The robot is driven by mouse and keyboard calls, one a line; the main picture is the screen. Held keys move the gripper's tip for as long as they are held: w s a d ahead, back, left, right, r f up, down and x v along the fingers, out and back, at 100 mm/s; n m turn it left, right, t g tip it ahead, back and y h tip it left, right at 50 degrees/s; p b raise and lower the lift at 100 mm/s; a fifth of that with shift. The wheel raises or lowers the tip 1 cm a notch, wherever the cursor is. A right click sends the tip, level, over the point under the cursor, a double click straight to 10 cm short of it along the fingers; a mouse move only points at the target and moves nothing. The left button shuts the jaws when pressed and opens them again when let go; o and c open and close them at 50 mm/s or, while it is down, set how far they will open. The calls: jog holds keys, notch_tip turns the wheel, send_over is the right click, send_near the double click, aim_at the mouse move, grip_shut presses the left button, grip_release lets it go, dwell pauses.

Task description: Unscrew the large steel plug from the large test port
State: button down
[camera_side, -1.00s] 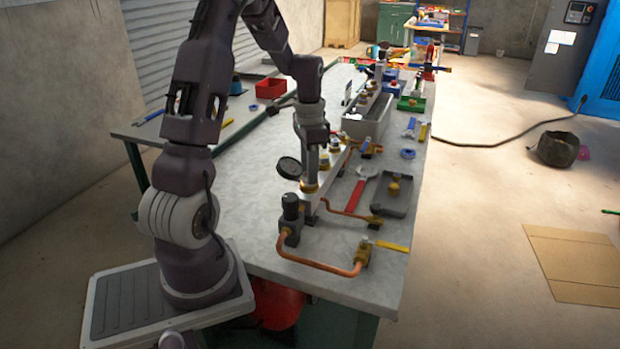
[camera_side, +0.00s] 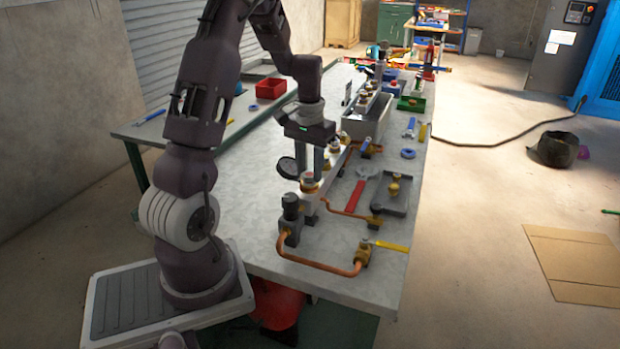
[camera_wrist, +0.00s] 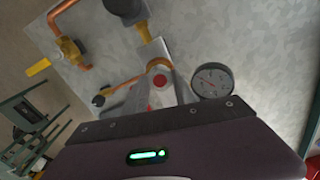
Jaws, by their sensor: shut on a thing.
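The large steel plug (camera_side: 309,177) sits in the brass-collared port at the near end of the grey manifold block (camera_side: 313,200), in the side view. In the wrist view the plug (camera_wrist: 160,80) shows a red spot on its top, in front of my gripper's dark body. My gripper (camera_side: 311,172) points down over this port, its two fingers on either side of the plug and shut on it. The plug appears upright and still at the port. The fingers partly hide it, so its thread cannot be seen.
A round gauge (camera_side: 287,167) stands close left of my gripper. Further fittings (camera_side: 336,144) line the manifold behind it. Right of it lie a red-handled wrench (camera_side: 356,196) and a grey tray (camera_side: 388,208) with a brass piece. Copper pipe (camera_side: 318,264) runs in front. The bench's left side is mostly clear.

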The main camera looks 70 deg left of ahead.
jog(key=n, duration=0.5)
jog(key=shift+d+n, duration=0.1)
jog(key=shift+n, duration=0.3)
jog(key=n, duration=1.1)
jog(key=shift+r, duration=0.1)
jog(key=n, duration=0.5)
jog(key=shift+n, duration=1.6)
jog(key=shift+r, duration=3.1)
jog(key=shift+w, duration=0.1)
